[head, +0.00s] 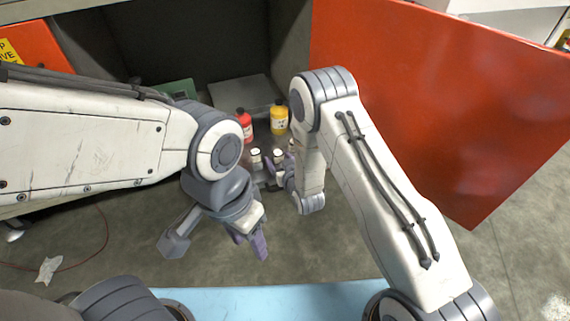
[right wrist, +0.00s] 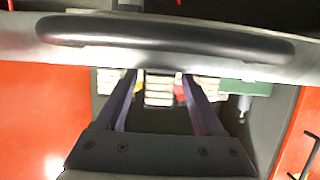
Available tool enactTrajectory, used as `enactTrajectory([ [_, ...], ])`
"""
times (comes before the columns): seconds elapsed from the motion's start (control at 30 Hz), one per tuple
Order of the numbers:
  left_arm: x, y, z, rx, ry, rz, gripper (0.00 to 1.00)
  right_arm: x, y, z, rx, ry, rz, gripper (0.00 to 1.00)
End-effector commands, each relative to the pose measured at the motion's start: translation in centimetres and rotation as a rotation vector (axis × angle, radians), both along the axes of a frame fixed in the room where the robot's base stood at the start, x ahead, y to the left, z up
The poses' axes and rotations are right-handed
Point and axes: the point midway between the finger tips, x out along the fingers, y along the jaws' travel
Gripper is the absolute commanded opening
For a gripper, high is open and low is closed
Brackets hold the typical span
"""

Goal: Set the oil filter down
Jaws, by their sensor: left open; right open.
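No object in these views can be surely told as the oil filter. Small white-topped containers (head: 255,155) stand inside the cabinet in the head view, partly hidden by my right arm. My right gripper (head: 283,178) is beside them, mostly hidden by its own wrist. In the right wrist view its two purple fingers (right wrist: 160,76) are apart. Pale stacked shapes (right wrist: 159,90) show between and beyond the fingers; I cannot tell what they are. My left gripper (head: 258,243) is open and empty, low in front of the cabinet.
A red bottle (head: 244,126) and a yellow bottle (head: 279,118) stand in the cabinet. A large red door (head: 440,90) stands open at the right. A black handle (right wrist: 165,35) crosses the right wrist view. A light blue surface (head: 270,302) lies at the near edge.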

Motion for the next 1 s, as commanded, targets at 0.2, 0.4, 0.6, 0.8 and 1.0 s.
enactTrajectory([
  [0.2, 0.0, 0.0, 2.7, 0.000, 0.000, 0.000, 0.50, -4.4, -1.4, 2.0, -0.002, 0.005, 0.000, 0.70],
  [0.4, 0.0, 0.0, 3.6, 0.000, 0.000, 0.000, 0.50, -6.9, -2.2, 2.8, -0.001, 0.004, 0.000, 0.70],
  [0.6, 0.0, 0.0, 3.8, 0.000, 0.000, 0.000, 0.50, -7.2, -1.6, 3.9, -0.011, 0.035, 0.013, 0.70],
  [0.8, 0.0, 0.0, 3.7, 0.000, 0.000, 0.000, 0.50, -7.6, 1.4, 7.8, -0.075, 0.223, 0.064, 0.70],
  [1.0, 0.0, 0.0, 3.7, 0.000, 0.000, 0.000, 0.50, -12.4, 3.2, 12.9, -0.169, 0.469, 0.132, 0.70],
])
